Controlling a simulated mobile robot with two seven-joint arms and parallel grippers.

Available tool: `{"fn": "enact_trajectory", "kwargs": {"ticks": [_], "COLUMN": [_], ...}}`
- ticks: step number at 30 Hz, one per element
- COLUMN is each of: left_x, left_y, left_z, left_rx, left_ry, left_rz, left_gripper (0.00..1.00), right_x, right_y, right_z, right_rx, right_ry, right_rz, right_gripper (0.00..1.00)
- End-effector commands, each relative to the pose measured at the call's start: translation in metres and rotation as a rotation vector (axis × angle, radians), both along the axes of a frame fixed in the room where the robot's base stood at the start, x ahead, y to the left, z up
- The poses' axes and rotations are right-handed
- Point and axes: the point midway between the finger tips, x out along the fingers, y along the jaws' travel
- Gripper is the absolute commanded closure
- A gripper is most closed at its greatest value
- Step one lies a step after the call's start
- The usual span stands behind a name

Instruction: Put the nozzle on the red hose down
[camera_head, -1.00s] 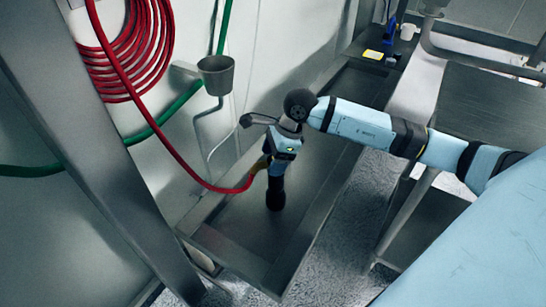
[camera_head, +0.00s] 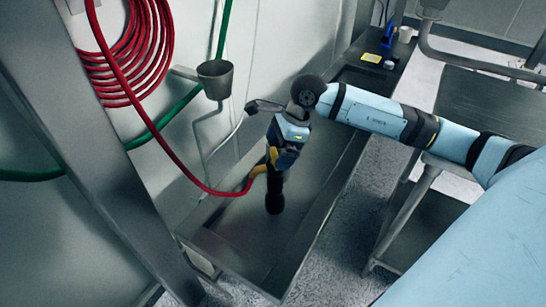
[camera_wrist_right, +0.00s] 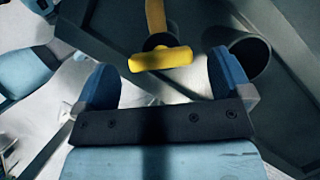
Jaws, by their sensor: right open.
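The red hose (camera_head: 207,187) hangs from the wall and runs down to the nozzle (camera_head: 274,200). The nozzle has a yellow part and a dark end, and stands about upright in the long grey trough. My right gripper (camera_head: 283,158) points down just above and beside the nozzle. In the right wrist view the gripper (camera_wrist_right: 166,80) is open, with its two blue fingers apart. The yellow part of the nozzle (camera_wrist_right: 160,59) shows between and beyond them. Whether they touch it cannot be told. My left gripper is not in view.
The trough (camera_head: 225,255) runs along the wall. A metal cup (camera_head: 216,78) is fixed on the wall at left, near the coiled red hose (camera_head: 125,55) and a green hose (camera_head: 180,103). A dark table (camera_head: 490,100) stands at right. Small items lie on the far shelf.

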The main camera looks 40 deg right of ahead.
Motion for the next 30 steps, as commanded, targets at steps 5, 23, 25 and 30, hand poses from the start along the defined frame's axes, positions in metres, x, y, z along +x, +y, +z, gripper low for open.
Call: {"fn": "enact_trajectory", "kwargs": {"ticks": [5, 23, 25, 30], "left_x": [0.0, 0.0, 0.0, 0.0], "left_y": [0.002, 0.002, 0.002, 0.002], "left_z": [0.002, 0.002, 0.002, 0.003], "left_rx": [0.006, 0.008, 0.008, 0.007], "left_ry": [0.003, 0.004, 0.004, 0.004], "left_rz": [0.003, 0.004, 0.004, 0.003], "left_gripper": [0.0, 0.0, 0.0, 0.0], "right_x": [-0.006, -0.061, -0.066, -0.06], "right_y": [-0.015, 0.144, 0.168, 0.166], "right_z": [0.038, 0.047, 0.054, 0.032], "right_rx": [-0.004, 0.994, 1.305, 1.874], "right_ry": [-0.002, 0.323, 0.48, 0.902], "right_rz": [0.0, -0.229, -0.423, -1.048], "right_gripper": [0.03, 0.03, 0.03, 0.03]}}
